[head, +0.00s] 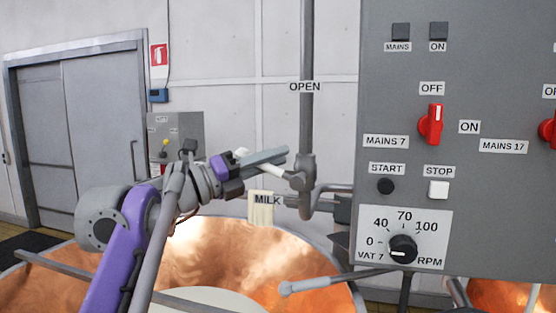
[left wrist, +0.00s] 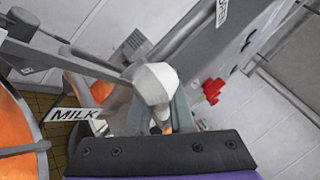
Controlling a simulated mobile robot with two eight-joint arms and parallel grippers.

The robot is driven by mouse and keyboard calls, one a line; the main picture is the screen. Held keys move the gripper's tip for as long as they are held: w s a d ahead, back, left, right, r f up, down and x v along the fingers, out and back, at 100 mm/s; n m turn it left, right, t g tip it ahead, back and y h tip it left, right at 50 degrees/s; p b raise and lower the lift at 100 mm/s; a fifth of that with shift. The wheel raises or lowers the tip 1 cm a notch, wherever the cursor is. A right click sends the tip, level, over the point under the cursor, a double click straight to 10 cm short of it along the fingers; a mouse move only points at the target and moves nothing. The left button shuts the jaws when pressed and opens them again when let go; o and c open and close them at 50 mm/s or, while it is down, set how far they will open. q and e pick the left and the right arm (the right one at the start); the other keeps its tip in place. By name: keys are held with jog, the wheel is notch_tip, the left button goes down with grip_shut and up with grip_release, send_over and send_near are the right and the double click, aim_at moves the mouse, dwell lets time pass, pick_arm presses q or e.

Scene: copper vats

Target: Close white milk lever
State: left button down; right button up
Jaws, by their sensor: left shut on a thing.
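The white milk lever (head: 296,178) sticks out to the left from the valve on the grey vertical pipe (head: 307,120), just above the "MILK" tag (head: 264,208). It slopes up toward its free end. My left gripper (head: 265,159) is shut on the lever near that end; the fingers hide part of it. In the left wrist view, the lever's pale rounded end (left wrist: 156,80) sits between the fingers of the left gripper (left wrist: 165,115). My right gripper is not in view.
A grey control panel (head: 460,60) with red switches stands close on the right. An open copper vat (head: 290,255) lies below my arm, with a grey rod (head: 325,284) above its right side. A small grey box (head: 180,130) and sliding doors (head: 90,120) are behind.

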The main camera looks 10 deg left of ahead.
pick_arm(q)
jog(key=shift+a+f+n+t+b, duration=0.15)
jog(key=shift+f+n+t+b, duration=0.2)
jog(key=shift+n+t, duration=0.35)
jog(key=shift+a+f+n+t+b, duration=0.15)
jog(key=shift+f+n+t, duration=0.3)
jog(key=shift+n, duration=0.45)
jog(key=shift+a+f+n+t+b, duration=0.2)
jog(key=shift+f+n+t, duration=0.15)
jog(key=shift+n+t, duration=0.4)
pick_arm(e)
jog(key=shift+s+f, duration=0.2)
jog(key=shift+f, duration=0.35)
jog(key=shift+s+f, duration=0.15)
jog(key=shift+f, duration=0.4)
pick_arm(q)
jog(key=c, duration=0.8)
grip_release()
jog(key=b+v, duration=0.1)
jog(key=v, duration=1)
jog(key=shift+w+f+b, duration=0.1)
jog(key=shift+f+b, duration=0.05)
jog(key=shift+b, duration=0.2)
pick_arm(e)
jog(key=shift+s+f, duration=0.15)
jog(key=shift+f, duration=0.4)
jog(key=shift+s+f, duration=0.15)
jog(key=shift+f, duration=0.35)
